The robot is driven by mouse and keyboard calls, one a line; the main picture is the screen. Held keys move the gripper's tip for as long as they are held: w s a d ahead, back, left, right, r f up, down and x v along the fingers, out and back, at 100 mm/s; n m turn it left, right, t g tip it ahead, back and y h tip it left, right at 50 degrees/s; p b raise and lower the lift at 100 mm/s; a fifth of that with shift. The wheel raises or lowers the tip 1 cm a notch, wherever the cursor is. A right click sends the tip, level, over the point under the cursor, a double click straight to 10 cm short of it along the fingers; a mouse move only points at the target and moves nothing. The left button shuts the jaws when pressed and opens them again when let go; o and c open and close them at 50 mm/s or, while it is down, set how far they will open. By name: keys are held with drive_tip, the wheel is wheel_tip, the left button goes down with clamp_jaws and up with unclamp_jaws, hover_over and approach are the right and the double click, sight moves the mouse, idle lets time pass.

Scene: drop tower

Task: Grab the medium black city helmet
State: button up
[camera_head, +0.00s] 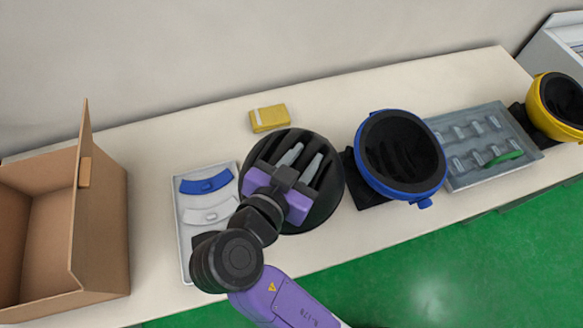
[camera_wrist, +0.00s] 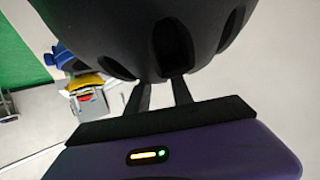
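The black helmet (camera_head: 322,205), round with dark slots, is at the middle of the table in the head view, partly covered by my gripper and wrist. My gripper (camera_head: 302,158) lies over it, with two grey fingers spaced apart against its slotted surface. In the wrist view the black helmet (camera_wrist: 120,35) fills the upper middle. My gripper's fingers (camera_wrist: 163,84) reach up to its lower edge, one on each side of a slot. The fingertips are hidden by the helmet there, so I cannot tell whether they clamp it or whether it is raised.
A blue helmet (camera_head: 372,186) and a grey tray (camera_head: 470,178) are to the right, with a yellow helmet (camera_head: 542,118) beyond. A yellow packet (camera_head: 269,118) lies behind. A white tray (camera_head: 179,232) with curved parts and an open cardboard box (camera_head: 105,225) are left.

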drive_tip(key=shift+w+d+f, duration=0.3)
drive_tip(key=shift+w, duration=0.2)
clamp_jaws()
drive_tip(key=shift+r, duration=0.1)
idle(1.0)
